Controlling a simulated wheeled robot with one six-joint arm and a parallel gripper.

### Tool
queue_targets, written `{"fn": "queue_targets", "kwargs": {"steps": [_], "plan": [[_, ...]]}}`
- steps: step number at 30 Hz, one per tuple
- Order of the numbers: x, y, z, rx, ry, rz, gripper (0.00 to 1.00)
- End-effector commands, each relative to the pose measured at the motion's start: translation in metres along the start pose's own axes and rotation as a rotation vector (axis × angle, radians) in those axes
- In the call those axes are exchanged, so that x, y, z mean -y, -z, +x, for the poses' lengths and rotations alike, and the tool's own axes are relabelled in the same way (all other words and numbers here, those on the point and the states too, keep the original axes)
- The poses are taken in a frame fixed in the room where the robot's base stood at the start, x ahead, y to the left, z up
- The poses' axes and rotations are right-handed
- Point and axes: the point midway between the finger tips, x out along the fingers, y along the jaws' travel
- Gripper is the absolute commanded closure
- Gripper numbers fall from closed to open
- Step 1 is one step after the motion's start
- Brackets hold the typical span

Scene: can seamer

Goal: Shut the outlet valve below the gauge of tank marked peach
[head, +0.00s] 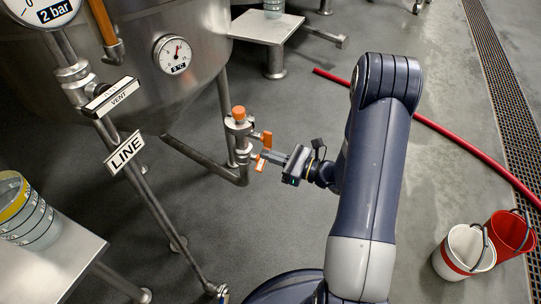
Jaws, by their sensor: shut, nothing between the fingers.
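A steel tank (110,65) fills the upper left, with a round dial gauge (172,54) on its wall. No peach mark is readable on it. Below and right of the gauge, the outlet valve (240,135) stands on the pipe under the tank, with an orange cap (238,112) on top. Orange handle parts (266,141) show on its right side, and another orange piece (260,164) shows lower, by the fingertips. My gripper (264,155) reaches in from the right, shut with nothing held, right beside these parts. I cannot tell whether it touches them.
A steel table (75,265) holds clear jars. A red hose (450,133) and two buckets (465,250) lie right. Grey floor between is clear.

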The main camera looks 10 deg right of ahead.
Motion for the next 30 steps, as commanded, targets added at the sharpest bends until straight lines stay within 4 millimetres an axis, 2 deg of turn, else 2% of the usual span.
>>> {"fn": "queue_targets", "kwargs": {"steps": [30], "plan": [[0.0024,0.0059,0.0000,0.000,0.000,0.000,1.00]]}}
